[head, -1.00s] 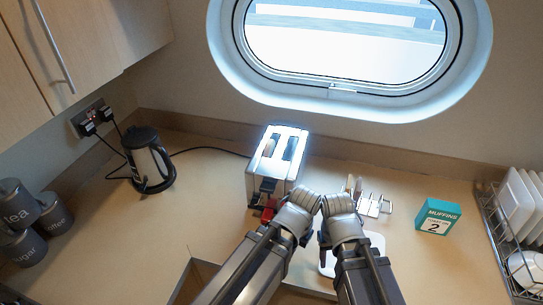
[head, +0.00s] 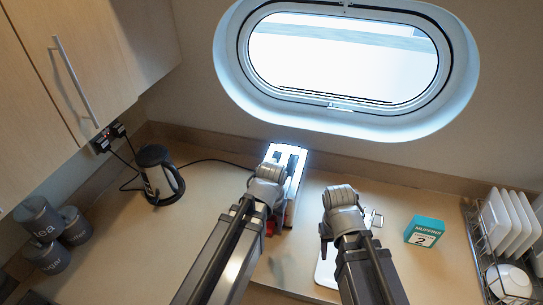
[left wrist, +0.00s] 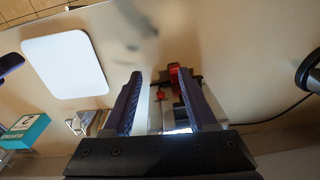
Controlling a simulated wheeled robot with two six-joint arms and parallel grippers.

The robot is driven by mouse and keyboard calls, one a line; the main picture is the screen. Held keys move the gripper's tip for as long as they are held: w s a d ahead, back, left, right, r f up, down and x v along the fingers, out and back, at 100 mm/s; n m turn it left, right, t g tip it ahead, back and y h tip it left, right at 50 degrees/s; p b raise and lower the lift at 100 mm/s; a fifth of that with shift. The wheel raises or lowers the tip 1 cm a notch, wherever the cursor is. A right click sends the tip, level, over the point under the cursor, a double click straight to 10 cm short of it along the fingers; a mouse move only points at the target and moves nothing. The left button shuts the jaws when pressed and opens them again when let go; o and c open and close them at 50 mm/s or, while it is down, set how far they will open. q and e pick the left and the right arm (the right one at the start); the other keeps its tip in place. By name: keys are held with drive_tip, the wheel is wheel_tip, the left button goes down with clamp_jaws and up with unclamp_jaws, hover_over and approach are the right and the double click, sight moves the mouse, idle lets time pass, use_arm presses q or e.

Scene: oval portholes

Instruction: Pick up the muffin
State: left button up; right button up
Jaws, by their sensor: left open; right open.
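I cannot make out a muffin itself. A teal box (head: 424,232) labelled "MUFFINS 2" stands on the counter right of my right gripper; it also shows in the left wrist view (left wrist: 25,131). The silver toaster (head: 292,172) stands below the porthole, its front largely hidden by my left gripper (head: 267,175). In the left wrist view my left gripper (left wrist: 159,74) is open, with the toaster (left wrist: 168,118) and its red lever (left wrist: 174,76) seen between and beyond its fingers. My right gripper (head: 327,238) is open, above the white board (head: 328,268).
A toast rack (head: 373,219) stands behind my right gripper. A dish rack (head: 478,245) with plates is at the right. A kettle (head: 160,175) and several dark canisters (head: 40,220) are at the left. The counter between kettle and toaster is clear apart from a cord.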

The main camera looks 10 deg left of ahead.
use_arm(q)
drive_tip(key=w+a+r+t+p, duration=0.1)
drive_tip(key=w+a+r+p, duration=0.3)
drive_tip(key=w+r, duration=0.3)
use_arm(e)
wheel_tip(320, 180, up, 6)
use_arm(q)
drive_tip(key=t, duration=0.3)
approach(271, 160)
drive_tip(key=s, duration=0.1)
drive_tip(key=shift+s+d+f+n+b, duration=0.1)
drive_tip(key=shift+d+f+n+b, duration=0.35)
drive_tip(key=shift+f+b, duration=0.15)
drive_tip(key=shift+b+x, duration=0.95)
drive_tip(key=shift+x, duration=0.25)
drive_tip(key=b+x, duration=0.4)
drive_tip(key=x, duration=0.1)
drive_tip(key=shift+w+a+b, duration=0.2)
drive_tip(key=shift+w+b, duration=0.1)
drive_tip(key=shift+r, duration=0.1)
use_arm(e)
wheel_tip(271, 160, down, 7)
use_arm(q)
drive_tip(key=shift+c, duration=0.3)
use_arm(e)
drive_tip(key=shift+f, duration=0.1)
use_arm(q)
clamp_jaws()
